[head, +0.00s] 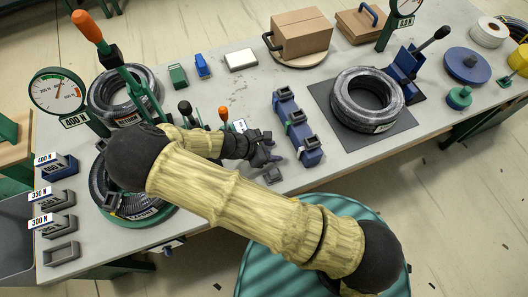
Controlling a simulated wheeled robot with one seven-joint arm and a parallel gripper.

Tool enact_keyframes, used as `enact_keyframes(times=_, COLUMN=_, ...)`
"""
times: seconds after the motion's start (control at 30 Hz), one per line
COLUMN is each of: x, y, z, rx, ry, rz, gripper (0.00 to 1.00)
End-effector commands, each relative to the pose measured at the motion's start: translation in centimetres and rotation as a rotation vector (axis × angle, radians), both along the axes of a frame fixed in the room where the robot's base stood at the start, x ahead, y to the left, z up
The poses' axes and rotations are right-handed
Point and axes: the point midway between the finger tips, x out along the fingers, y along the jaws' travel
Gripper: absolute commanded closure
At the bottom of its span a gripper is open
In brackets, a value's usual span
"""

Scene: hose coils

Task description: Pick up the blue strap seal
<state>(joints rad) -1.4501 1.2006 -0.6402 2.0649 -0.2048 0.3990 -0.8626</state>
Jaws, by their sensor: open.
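No single piece is clearly the blue strap seal. A long blue block (299,139) with several dark clip-like pieces on it lies at the middle of the table. A small blue piece (202,66) stands at the back beside a green one. My gripper (270,154) is low over the table, just left of the blue block's near end. Its jaws are open, and whether anything lies between them is too small to tell. A loose dark grey clip-like piece (272,175) lies just in front of it. My arm hides part of the table's left half.
A black hose coil (350,97) lies on a dark mat (385,135) to the right. Hose coils (97,97) and a gauge (58,92) stand at the left, with labelled grey holders (52,222). A cardboard box (301,35) is at the back. Bare tabletop lies behind the blue block.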

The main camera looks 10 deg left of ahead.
Motion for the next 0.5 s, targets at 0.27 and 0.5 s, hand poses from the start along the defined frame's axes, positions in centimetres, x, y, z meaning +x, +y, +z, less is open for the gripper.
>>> enact_keyframes(times=0.27, x=-0.01, y=0.02, z=0.01, rx=0.000, ry=0.000, rz=0.000, gripper=0.66)
enact_keyframes(times=0.5, x=-0.02, y=0.03, z=0.02, rx=0.000, ry=0.000, rz=0.000, gripper=1.00)
